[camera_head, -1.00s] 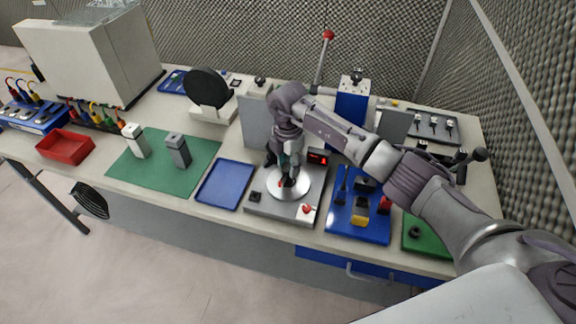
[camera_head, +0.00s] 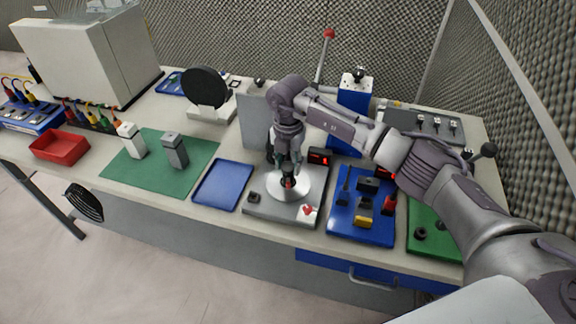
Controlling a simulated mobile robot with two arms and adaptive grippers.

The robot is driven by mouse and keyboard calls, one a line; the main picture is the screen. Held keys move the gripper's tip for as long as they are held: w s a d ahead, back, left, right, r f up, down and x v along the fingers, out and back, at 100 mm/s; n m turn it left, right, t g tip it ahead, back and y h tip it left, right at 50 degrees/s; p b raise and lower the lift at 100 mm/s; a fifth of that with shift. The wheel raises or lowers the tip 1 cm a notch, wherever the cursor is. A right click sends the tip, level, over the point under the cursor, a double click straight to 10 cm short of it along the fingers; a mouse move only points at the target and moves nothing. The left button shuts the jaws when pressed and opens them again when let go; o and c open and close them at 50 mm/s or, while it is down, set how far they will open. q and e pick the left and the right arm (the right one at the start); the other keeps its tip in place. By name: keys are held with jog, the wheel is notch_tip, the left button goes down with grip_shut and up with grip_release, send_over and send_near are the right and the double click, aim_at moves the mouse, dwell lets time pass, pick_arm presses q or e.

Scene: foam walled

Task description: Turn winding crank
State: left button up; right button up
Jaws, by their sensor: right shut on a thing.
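The winding crank appears to be the round silver disc (camera_head: 289,194) on a grey base plate (camera_head: 262,211), with a small dark and red knob (camera_head: 289,182) standing up on it. My right gripper (camera_head: 289,178) comes down from above and is shut on this knob, over the upper middle of the disc. The fingers hide most of the knob. A small red-lit display (camera_head: 320,157) sits at the back right of the plate. A black button and a red button sit at its front corners. My left gripper is not in view.
A blue tray (camera_head: 223,204) lies left of the plate. A blue board with small tools (camera_head: 362,226) lies close on the right. Behind stand a grey block (camera_head: 252,121) and a press with a red-knobbed lever (camera_head: 328,34). A green mat (camera_head: 124,168) has free room.

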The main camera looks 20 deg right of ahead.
jog(key=shift+w+n+b, duration=0.1)
jog(key=shift+n+b, duration=2)
jog(key=shift+n, duration=0.8)
jog(key=shift+n+b, duration=1.95)
jog(key=shift+n, duration=0.85)
jog(key=shift+r+n+b, duration=0.1)
jog(key=shift+n+b, duration=1.3)
jog(key=shift+n, duration=1.2)
jog(key=shift+n+b, duration=1.05)
jog(key=shift+n, duration=1.85)
jog(key=shift+n+b, duration=0.4)
jog(key=shift+n, duration=3)
jog(key=shift+n+b, duration=0.55)
jog(key=shift+n, duration=9.55)
